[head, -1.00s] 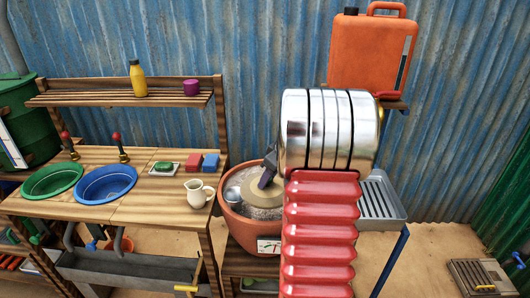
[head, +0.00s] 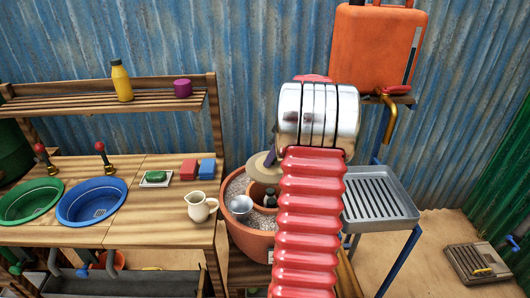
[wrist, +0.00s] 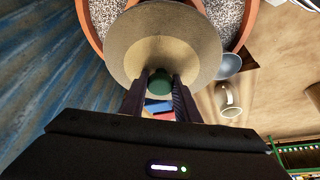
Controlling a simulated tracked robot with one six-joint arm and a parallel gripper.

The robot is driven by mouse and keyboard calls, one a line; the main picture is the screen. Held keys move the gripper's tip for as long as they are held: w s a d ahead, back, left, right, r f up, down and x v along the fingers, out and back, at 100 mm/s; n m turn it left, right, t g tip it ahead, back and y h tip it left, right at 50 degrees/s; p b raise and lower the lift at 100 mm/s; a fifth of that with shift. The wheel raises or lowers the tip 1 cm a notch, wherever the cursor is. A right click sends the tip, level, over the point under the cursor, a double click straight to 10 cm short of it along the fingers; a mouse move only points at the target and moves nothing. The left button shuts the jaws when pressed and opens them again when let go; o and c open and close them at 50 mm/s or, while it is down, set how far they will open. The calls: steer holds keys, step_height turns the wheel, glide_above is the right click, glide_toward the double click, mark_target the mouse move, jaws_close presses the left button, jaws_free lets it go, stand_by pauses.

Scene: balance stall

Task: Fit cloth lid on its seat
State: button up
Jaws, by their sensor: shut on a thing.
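The cloth lid (head: 259,172), a round beige disc, is held by my gripper (wrist: 160,92) above the back left part of the clay pot (head: 250,243). In the wrist view the lid (wrist: 165,35) lies just beyond my fingers, with a round green piece between them. The big pot holds grey sand (head: 236,188) and a smaller inner clay pot (head: 257,190), with a dark bottle (head: 270,197) inside. The inner pot's mouth is partly uncovered in the head view. My arm hides the pot's right side; in the wrist view the lid hides the inner pot.
A metal bowl (head: 241,207) is at the pot's left rim. A cream jug (head: 201,206) stands on the bench near its right edge, with red (head: 188,169) and blue (head: 207,168) blocks behind. A grey drain tray (head: 380,207) and orange tank (head: 376,48) stand right of my arm.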

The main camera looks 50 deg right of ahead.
steer(key=shift+w, duration=0.3)
steer(key=shift+s, duration=0.1)
steer(key=shift+f, duration=0.2)
step_height(320, 180, down, 10)
steer(key=shift+f, duration=0.2)
stand_by(1.1)
steer(key=shift+s+f, duration=0.1)
steer(key=shift+f, duration=0.2)
stand_by(1.3)
steer(key=o, duration=1.2)
steer(key=shift+o, duration=0.4)
